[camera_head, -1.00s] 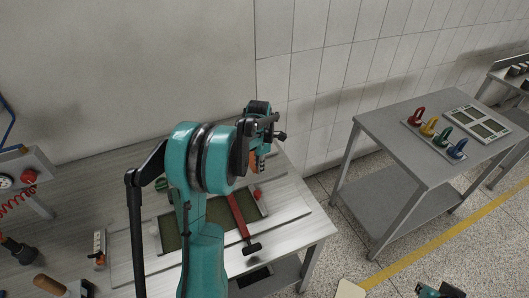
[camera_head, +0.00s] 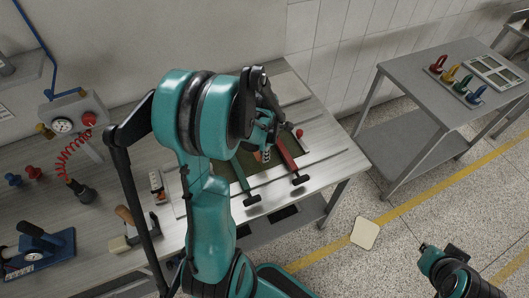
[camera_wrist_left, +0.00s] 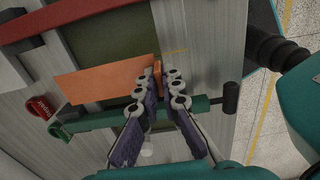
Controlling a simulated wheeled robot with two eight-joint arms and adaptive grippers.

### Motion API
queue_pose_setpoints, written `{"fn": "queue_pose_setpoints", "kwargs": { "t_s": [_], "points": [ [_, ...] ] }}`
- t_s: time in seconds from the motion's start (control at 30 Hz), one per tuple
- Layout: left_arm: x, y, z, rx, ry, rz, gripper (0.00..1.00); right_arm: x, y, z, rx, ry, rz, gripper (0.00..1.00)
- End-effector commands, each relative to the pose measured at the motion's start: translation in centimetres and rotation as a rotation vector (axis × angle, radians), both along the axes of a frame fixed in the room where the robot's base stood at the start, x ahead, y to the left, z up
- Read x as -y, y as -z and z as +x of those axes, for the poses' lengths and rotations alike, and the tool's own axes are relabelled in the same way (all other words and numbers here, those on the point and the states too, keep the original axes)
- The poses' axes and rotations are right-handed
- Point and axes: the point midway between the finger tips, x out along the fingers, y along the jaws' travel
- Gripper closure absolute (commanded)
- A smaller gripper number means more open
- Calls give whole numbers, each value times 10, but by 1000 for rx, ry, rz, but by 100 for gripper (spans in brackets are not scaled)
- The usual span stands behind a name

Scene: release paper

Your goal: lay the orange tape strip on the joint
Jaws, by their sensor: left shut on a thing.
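An orange tape strip (camera_wrist_left: 105,80) lies in the jaws of my left gripper (camera_wrist_left: 160,80), which is shut on its right end in the left wrist view. The strip is above a dark green panel (camera_wrist_left: 108,46), between a red bar (camera_wrist_left: 60,22) and a green bar (camera_wrist_left: 96,117). In the head view my left gripper (camera_head: 268,135) is over the panel, and only a bit of the strip (camera_head: 265,156) shows. I cannot make out the joint or whether the strip touches the panel. My right gripper (camera_head: 438,250) is at the lower right, above the floor; its jaws are unclear.
The red bar (camera_head: 284,152) and green bar (camera_head: 243,180) lie across the panel with black handles toward the bench's front. A wooden-handled tool (camera_head: 124,215), a gauge box (camera_head: 72,122) and a blue clamp (camera_head: 40,245) are at left. A side table (camera_head: 430,75) stands at right.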

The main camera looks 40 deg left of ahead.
Motion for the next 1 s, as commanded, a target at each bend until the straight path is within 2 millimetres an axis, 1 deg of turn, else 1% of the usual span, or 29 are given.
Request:
{"fn": "queue_pose_setpoints", "kwargs": {
  "t_s": [0.2, 0.27, 0.47, 0.8, 1.0],
  "points": [
    [0, 1, 0, 0, 0, 0, 100, 0, 4, 0, 0, 0, 0, 100],
    [0, 4, 0, 0, 0, 0, 100, 0, 6, 0, 0, 0, 0, 100],
    [0, 20, 0, 0, 0, 0, 100, 0, 21, 0, 0, 0, 0, 100],
    [0, 52, 0, 0, 0, 0, 100, 0, 50, 0, 0, 0, 0, 100],
    [0, 59, 0, 0, 1, 0, 100, 0, 56, 0, 0, 0, 0, 100]
  ]
}}
